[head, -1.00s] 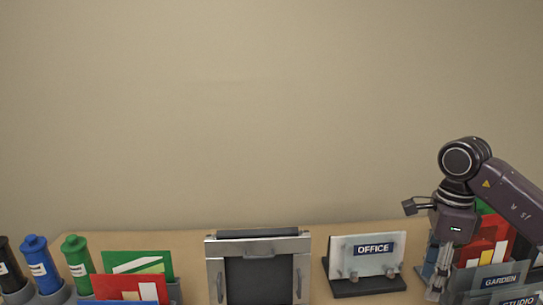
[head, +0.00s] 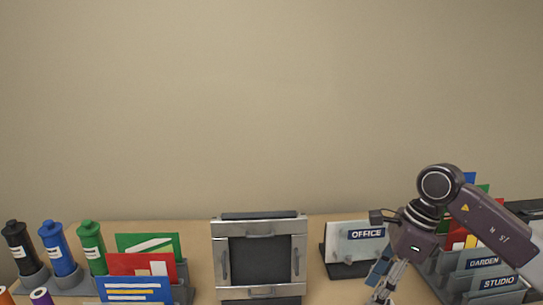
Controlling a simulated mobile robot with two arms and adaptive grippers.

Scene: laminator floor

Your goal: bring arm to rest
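My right arm comes in from the right, and its gripper (head: 381,294) points down and slightly left at the lower edge of the view. It is in front of the clear OFFICE sign (head: 350,241) on its dark stand and left of the grey holder with the GARDEN and STUDIO labels. The fingers are small and seen at an angle, so I cannot tell whether they are open or shut. I see nothing clearly held. My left gripper is not in view.
The laminator (head: 220,262), a silver frame with a dark panel, stands mid-table. Black, blue and green bottles (head: 91,240) stand in cups at the left, beside coloured cards (head: 141,268). The card holder (head: 449,283) fills the right. Bare tabletop (head: 313,262) shows between laminator and sign.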

